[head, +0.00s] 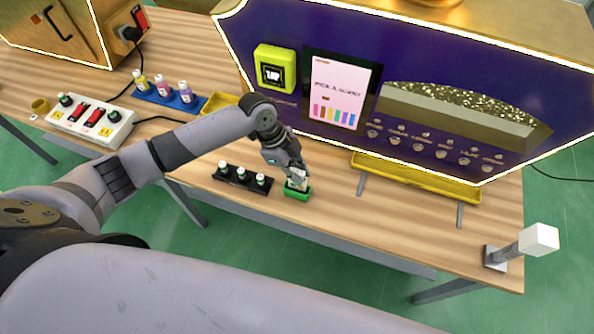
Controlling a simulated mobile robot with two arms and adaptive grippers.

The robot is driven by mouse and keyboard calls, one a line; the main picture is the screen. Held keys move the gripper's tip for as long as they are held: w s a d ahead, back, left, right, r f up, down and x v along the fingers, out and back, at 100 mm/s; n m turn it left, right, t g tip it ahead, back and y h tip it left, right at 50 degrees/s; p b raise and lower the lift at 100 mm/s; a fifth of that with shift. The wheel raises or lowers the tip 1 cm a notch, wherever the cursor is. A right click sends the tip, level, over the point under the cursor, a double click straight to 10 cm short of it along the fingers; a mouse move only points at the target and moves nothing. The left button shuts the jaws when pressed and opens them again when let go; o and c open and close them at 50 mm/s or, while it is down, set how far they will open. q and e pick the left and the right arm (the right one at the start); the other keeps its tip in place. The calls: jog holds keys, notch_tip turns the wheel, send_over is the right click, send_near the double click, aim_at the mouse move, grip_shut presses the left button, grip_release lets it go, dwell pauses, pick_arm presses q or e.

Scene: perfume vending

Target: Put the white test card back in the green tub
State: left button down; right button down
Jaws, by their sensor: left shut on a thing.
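The green tub (297,195) stands on the table near its front edge, just right of a black rack of small bottles. My left gripper (297,181) points down right over the tub. It is shut on the white test card (298,186), of which only a small pale part shows at the fingertips. The card is at the tub's opening. I cannot tell how far inside the tub it is or whether it touches the bottom. My right gripper is not in view.
The black rack (241,181) holds several white-capped bottles. The purple vending machine (410,90) with its screen (341,92) stands behind, with a yellow tray (415,178) along its front. A power strip (92,121) and a blue bottle tray (165,98) are at left. The table's right front is mostly clear.

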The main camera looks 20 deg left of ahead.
pick_arm(q)
jog(key=shift+f+b, duration=0.6)
jog(key=shift+f, duration=0.5)
jog(key=shift+f, duration=0.15)
jog(key=c, duration=1.5)
grip_release()
jog(key=shift+o, duration=0.4)
jog(key=o, duration=0.6)
jog(key=shift+r, duration=0.25)
